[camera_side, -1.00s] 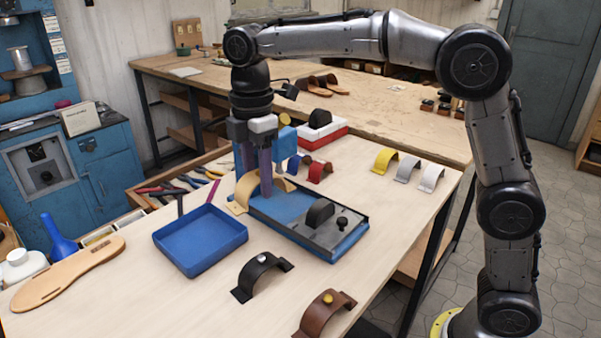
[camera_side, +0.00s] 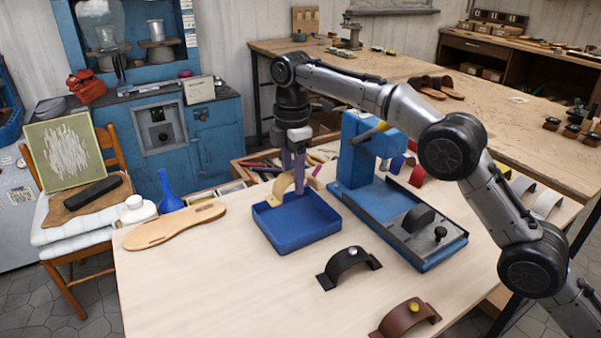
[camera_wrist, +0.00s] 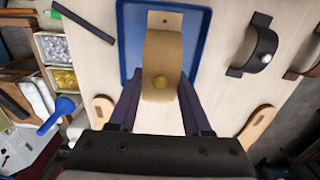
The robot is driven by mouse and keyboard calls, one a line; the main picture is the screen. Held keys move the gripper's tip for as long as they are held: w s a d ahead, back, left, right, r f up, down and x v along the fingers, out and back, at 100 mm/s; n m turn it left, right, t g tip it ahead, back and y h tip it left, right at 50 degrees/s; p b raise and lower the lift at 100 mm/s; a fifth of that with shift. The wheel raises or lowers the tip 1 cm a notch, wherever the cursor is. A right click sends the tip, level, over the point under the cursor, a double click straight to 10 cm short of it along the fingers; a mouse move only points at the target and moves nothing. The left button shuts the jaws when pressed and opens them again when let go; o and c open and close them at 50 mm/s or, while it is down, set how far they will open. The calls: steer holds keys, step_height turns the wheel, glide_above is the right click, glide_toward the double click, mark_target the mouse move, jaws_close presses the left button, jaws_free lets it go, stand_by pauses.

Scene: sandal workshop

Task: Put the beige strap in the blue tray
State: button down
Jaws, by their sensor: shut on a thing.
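The beige strap (camera_side: 284,188) is a curved piece with a brass-coloured stud, which shows in the wrist view (camera_wrist: 163,50). My gripper (camera_side: 296,186) is shut on it, one finger on each side of the stud end in the wrist view (camera_wrist: 160,92). The blue tray (camera_side: 300,238) lies on the bench below. In the side view the strap hangs over the tray's back part; in the wrist view it overlaps the tray (camera_wrist: 124,40). I cannot tell whether the strap touches the tray floor.
A blue press (camera_side: 356,150) on its base stands right of the tray. A black strap (camera_side: 348,262) and a brown strap (camera_side: 405,316) lie in front. A tan sole (camera_side: 175,226) lies to the left. A tool box stands behind. The bench's front left is clear.

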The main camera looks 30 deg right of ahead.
steer(key=shift+f, duration=3.85)
steer(key=shift+f, duration=0.3)
jaws_free()
step_height(320, 180, up, 7)
steer(key=shift+d, duration=0.15)
